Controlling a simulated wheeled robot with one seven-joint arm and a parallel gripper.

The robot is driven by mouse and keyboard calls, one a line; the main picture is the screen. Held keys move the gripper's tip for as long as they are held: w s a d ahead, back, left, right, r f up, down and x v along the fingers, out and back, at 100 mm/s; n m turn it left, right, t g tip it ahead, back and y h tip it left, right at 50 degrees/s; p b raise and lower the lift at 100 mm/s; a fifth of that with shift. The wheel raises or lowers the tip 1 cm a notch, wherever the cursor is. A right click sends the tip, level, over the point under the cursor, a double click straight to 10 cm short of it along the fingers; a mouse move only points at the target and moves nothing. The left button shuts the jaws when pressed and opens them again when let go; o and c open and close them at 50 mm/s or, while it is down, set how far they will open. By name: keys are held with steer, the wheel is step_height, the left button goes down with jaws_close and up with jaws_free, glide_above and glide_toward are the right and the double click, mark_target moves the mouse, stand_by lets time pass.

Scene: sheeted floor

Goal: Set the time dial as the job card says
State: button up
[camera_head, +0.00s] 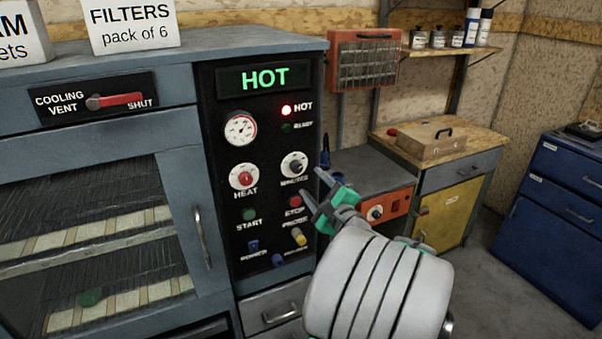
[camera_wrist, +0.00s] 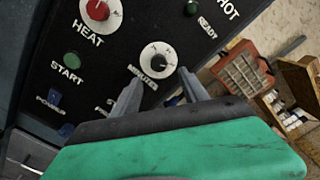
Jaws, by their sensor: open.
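The time dial (camera_head: 294,164), marked MINUTES, is a black and silver knob on a white scale on the black control panel (camera_head: 222,205). It also shows in the wrist view (camera_wrist: 157,60). My gripper (camera_head: 316,186) is open in front of the panel, just right of and below the dial. In the wrist view its two fingers (camera_wrist: 158,88) point at the dial from below, one to each side; whether they touch it cannot be told. The display (camera_head: 264,77) reads HOT in green. No job card can be made out.
The heat dial (camera_head: 243,176), start button (camera_head: 249,214), stop button (camera_head: 296,201) and lower switches sit close around the dial. The cooling vent lever (camera_head: 114,101) points to SHUT. A red HOT lamp (camera_head: 286,110) is lit. A wooden bench (camera_head: 440,140) stands behind at right.

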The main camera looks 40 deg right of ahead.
mark_target(298, 169)
steer(key=p+x, duration=0.1)
steer(key=x, duration=0.6)
steer(key=shift+w, duration=0.3)
steer(key=shift+a, duration=0.1)
steer(key=shift+c, duration=0.4)
jaws_close()
